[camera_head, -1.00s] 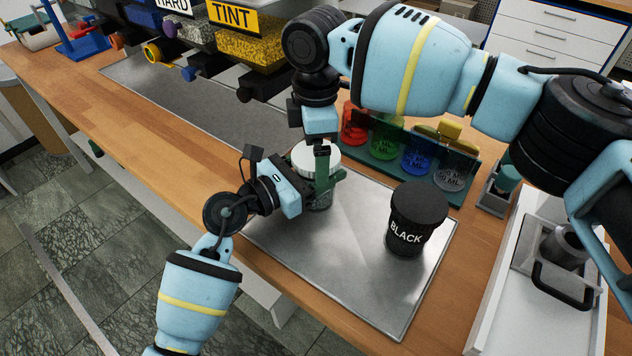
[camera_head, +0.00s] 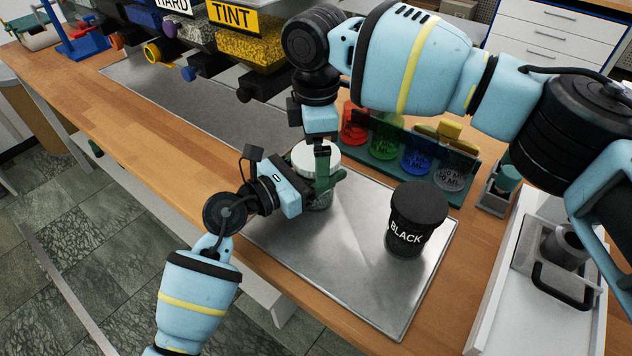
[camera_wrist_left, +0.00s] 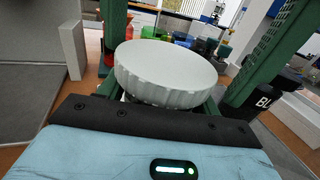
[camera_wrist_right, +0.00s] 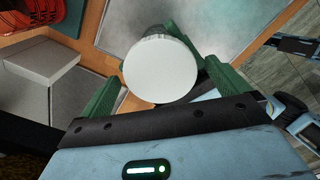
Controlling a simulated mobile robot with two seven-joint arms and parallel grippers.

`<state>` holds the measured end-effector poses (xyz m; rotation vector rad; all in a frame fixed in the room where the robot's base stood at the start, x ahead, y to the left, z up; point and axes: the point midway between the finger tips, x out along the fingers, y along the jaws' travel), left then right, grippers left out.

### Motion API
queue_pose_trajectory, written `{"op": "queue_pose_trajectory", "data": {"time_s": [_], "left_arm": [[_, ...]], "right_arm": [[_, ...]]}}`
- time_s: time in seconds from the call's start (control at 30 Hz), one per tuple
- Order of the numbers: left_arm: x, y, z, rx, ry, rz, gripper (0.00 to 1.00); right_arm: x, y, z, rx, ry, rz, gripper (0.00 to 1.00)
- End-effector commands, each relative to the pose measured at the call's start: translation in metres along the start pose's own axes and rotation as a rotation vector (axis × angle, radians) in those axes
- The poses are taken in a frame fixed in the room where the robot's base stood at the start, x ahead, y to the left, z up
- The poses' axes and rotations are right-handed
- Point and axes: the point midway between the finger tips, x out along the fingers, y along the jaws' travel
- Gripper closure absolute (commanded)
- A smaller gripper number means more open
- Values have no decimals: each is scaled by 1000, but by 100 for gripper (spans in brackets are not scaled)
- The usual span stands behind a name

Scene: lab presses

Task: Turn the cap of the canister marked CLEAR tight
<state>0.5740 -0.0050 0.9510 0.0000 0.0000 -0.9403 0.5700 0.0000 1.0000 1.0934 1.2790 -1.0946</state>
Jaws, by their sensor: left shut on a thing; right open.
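The canister with a white ribbed cap (camera_head: 314,154) stands upright on the metal sheet; its clear body (camera_head: 325,197) shows partly below the grippers. No CLEAR label is readable. My left gripper (camera_head: 322,186) is shut on the canister's body from the side, below the cap. The cap is large in the left wrist view (camera_wrist_left: 165,72). My right gripper (camera_head: 322,160) is above the canister, pointing down and open. In the right wrist view the round cap top (camera_wrist_right: 161,69) lies between its spread green fingers, with no clear contact visible.
A black canister marked BLACK (camera_head: 416,220) stands to the right on the metal sheet (camera_head: 330,260). Behind is a green rack with red, green, blue and clear jars (camera_head: 416,159). Presses, one marked TINT (camera_head: 234,17), stand at the back left. The sheet's front is clear.

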Motion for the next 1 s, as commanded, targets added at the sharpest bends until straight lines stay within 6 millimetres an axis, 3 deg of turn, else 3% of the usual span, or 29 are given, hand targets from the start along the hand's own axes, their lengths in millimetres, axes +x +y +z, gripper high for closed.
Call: {"op": "queue_pose_trajectory", "data": {"time_s": [0.17, 0.6, 0.8, 1.0], "left_arm": [[0, 0, 0, 0, 0, 0, 100], [0, 0, 0, 0, 0, 0, 100], [0, 0, 0, 0, 0, 0, 100], [0, 0, 0, 0, 0, 0, 100]], "right_arm": [[-19, 0, -1, 0, 2, 3, 0], [-100, 0, 0, 1, 1, 2, 0], [-117, 0, 0, 0, 1, 1, 0], [-119, 0, 0, 0, 0, 1, 0]]}}
